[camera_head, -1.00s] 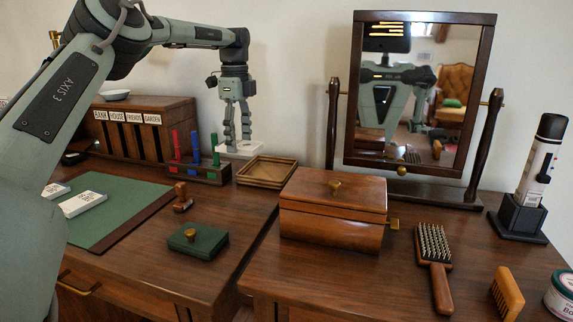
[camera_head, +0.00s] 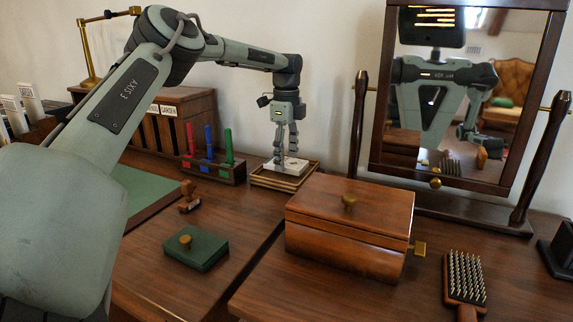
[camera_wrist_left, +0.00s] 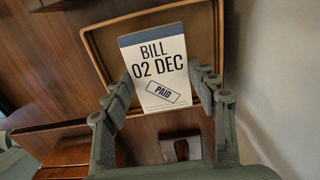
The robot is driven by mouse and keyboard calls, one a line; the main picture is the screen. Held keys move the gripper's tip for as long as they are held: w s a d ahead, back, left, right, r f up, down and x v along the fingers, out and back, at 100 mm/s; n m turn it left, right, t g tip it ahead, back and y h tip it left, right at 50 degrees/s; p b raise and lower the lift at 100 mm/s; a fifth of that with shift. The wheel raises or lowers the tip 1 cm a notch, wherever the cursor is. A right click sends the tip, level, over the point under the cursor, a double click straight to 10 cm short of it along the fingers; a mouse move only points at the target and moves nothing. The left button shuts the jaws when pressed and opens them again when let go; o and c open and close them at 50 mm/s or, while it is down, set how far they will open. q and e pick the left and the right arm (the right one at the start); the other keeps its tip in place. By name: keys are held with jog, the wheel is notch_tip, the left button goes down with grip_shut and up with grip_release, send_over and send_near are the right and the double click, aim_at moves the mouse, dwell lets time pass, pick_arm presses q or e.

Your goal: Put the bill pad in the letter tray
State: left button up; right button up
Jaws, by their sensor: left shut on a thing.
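The bill pad is white with a blue band, printed "BILL 02 DEC" and stamped "PAID"; it shows in the left wrist view (camera_wrist_left: 156,66) and as a small white slab in the head view (camera_head: 292,166). My left gripper (camera_head: 284,160) points down and is shut on the pad, with a finger at each side. The letter tray (camera_head: 268,183) is a shallow wooden tray under the pad; its rim (camera_wrist_left: 97,56) frames the pad's upper part in the wrist view. I cannot tell whether the pad touches the tray floor. My right gripper is not in view.
A rack of coloured markers (camera_head: 229,172) stands just left of the tray. A wooden box with a brass knob (camera_head: 350,230) stands in front, to its right. A mirror (camera_head: 385,120) stands behind that box. A green box (camera_head: 196,250) and a stamp (camera_head: 189,197) are on the desk.

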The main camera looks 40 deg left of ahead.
pick_arm(q)
notch_tip(320, 180, down, 2)
jog(key=shift+f, duration=0.2)
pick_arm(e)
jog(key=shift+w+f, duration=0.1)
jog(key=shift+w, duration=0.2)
pick_arm(q)
jog(key=o, duration=1.5)
jog(key=shift+c, duration=0.2)
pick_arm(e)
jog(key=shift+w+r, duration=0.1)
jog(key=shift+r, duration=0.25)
